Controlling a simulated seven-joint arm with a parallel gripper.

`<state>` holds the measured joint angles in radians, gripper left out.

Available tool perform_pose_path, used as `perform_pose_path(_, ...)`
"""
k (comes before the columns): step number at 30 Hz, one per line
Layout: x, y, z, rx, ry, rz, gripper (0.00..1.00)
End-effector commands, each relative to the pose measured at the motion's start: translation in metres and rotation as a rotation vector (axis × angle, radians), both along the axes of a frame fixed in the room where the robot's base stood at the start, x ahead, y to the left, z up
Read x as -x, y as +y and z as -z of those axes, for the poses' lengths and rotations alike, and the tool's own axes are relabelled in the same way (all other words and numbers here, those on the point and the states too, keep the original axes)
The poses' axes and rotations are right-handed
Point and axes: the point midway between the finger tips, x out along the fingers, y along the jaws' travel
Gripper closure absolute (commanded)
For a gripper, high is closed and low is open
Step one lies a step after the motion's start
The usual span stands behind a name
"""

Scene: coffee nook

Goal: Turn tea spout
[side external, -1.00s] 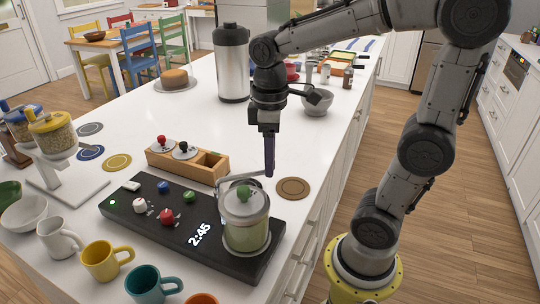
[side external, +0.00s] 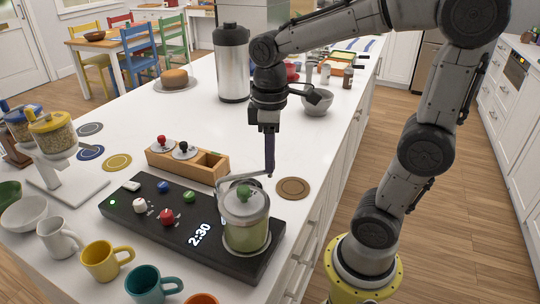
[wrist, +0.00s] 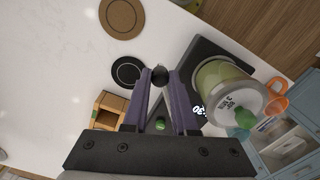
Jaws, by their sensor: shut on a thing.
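A glass jar of pale green tea (side external: 246,226) with a grey lid and green knob stands on the right end of the black base (side external: 150,213). It also shows at the right in the wrist view (wrist: 222,88). A grey metal spout bar (side external: 232,180) runs behind the lid toward my fingertips. My gripper (side external: 270,170) points straight down just behind the jar, shut on the bar's end. In the wrist view, a small dark round knob (wrist: 160,76) sits between the fingertips of my gripper (wrist: 160,84). The exact contact is partly hidden by the fingers.
The base carries a clock display (side external: 200,234) reading 2:30 and several coloured knobs. A wooden box (side external: 187,160) stands behind it. A brown coaster (side external: 293,188) lies to the right near the counter edge. Mugs, including a yellow one (side external: 103,262), line the front.

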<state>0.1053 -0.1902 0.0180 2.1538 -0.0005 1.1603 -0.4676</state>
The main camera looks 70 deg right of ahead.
Motion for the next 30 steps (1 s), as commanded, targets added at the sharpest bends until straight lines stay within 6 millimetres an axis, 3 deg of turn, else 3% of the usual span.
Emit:
perform_pose_path(21,0.0,0.001,-0.001,0.001,-0.004,0.007,1.0)
perform_pose_path(30,0.013,0.02,-0.002,0.0,-0.004,0.197,1.0)
